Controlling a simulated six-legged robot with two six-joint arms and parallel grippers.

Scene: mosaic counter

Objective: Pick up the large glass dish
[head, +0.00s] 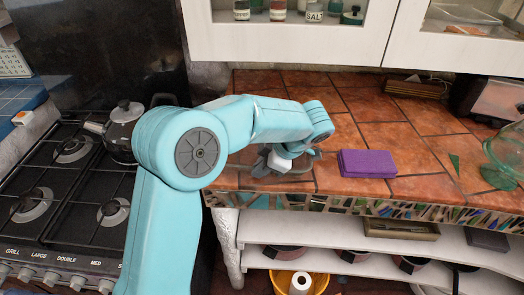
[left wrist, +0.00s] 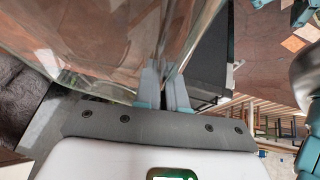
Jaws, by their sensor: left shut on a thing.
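The large glass dish (left wrist: 90,45) is clear and fills the upper left of the left wrist view. My left gripper (left wrist: 165,85) is shut on the edge of its glass wall. In the head view my left gripper (head: 285,162) is low over the front part of the tiled counter, left of a purple block. The dish is hard to make out there, being clear and partly hidden by my arm, so I cannot tell whether it touches the counter. My right gripper is in neither view.
The purple block (head: 367,163) lies on the tiled counter (head: 350,100). A greenish glass bowl (head: 506,152) stands at the right edge. A stove (head: 60,190) with a pot (head: 124,125) is on the left. White cabinets (head: 290,45) hang above the back.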

